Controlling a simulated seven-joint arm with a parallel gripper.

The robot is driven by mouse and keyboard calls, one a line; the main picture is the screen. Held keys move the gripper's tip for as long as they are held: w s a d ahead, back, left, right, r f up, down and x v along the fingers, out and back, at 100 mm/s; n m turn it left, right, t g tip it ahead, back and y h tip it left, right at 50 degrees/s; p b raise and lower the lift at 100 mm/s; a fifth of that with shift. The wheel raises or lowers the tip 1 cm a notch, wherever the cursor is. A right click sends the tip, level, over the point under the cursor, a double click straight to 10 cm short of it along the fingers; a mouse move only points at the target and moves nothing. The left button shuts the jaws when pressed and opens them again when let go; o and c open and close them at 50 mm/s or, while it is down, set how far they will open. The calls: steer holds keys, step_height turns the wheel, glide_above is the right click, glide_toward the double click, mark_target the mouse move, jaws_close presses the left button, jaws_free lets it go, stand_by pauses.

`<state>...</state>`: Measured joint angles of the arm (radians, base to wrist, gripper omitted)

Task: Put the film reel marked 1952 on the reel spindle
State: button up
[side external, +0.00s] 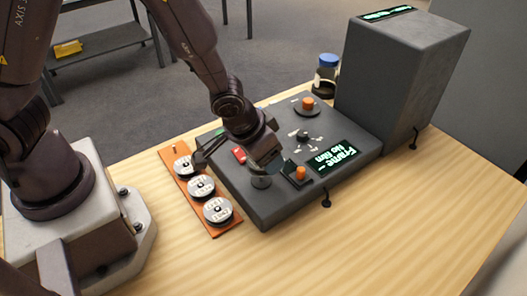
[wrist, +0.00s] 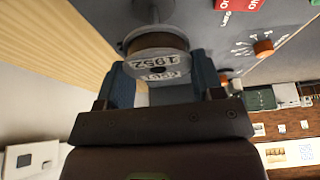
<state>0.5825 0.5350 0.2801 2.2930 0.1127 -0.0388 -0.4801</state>
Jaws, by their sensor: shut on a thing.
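The film reel marked 1952 (wrist: 158,58) shows in the wrist view, with its label upside down. My gripper (wrist: 163,72) is shut on it, with a blue finger at either side. In the side view my gripper (side external: 268,160) is low over the front of the grey machine, and the reel is mostly hidden there. A short grey round post (side external: 261,182), which looks like the reel spindle, stands just below the gripper. A grey round part (wrist: 145,12) shows just beyond the reel in the wrist view. I cannot tell whether the reel touches it.
An orange rack (side external: 228,229) left of the machine holds three reels (side external: 217,211) and has a bare peg at its far end. An orange knob (side external: 300,173) and a display (side external: 334,157) are close right of the gripper. A blue-lidded jar (side external: 326,75) stands behind.

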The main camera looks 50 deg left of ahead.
mark_target(263, 179)
steer(key=shift+f, duration=0.1)
steer(key=shift+f, duration=0.85)
steer(key=shift+f, duration=0.1)
steer(key=shift+f, duration=0.65)
steer(key=shift+f, duration=0.15)
steer(key=shift+f, duration=0.2)
stand_by(0.5)
steer(key=o, duration=1)
